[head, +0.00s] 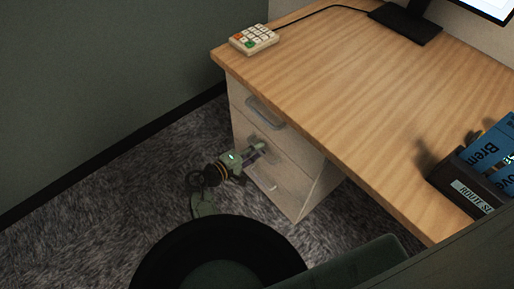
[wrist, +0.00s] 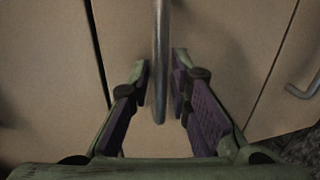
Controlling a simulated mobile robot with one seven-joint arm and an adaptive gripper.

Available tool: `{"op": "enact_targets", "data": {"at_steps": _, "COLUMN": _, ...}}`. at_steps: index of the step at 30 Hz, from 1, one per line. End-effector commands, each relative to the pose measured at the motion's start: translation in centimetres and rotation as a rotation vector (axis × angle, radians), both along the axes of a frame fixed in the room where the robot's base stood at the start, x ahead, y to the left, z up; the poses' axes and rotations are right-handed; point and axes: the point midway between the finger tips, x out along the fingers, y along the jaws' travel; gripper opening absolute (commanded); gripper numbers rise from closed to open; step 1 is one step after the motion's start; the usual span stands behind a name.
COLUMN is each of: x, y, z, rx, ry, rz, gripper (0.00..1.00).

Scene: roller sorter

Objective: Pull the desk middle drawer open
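The desk's drawer unit (head: 307,176) stands under the left end of the wooden desktop. The middle drawer (wrist: 225,55) looks flush with the unit's front. Its metal bar handle (wrist: 160,50) runs between my gripper's fingers in the wrist view. My gripper (wrist: 161,85) is open, with one finger on each side of the bar and a small gap showing on both sides. In the head view my gripper (head: 257,150) is at the middle drawer's front and hides part of the handle.
The top drawer handle (head: 264,112) is above my gripper, and the bottom drawer handle (head: 272,188) is below. The bottom handle also shows in the wrist view (wrist: 304,89). A keypad (head: 254,39), monitor stand (head: 405,22) and book holder (head: 468,183) stand on the desktop. A wall (head: 100,85) is left.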

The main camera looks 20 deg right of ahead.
Motion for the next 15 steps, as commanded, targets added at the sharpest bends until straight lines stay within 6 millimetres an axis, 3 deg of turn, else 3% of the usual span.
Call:
{"op": "enact_targets", "data": {"at_steps": 10, "x": 0.16, "y": -0.39, "z": -0.10, "rx": 0.000, "ry": -0.001, "rz": 0.001, "gripper": 0.18}}
{"op": "enact_targets", "data": {"at_steps": 15, "x": 0.15, "y": -0.37, "z": -0.09, "rx": 0.000, "ry": -0.001, "rz": 0.001, "gripper": 0.07}}
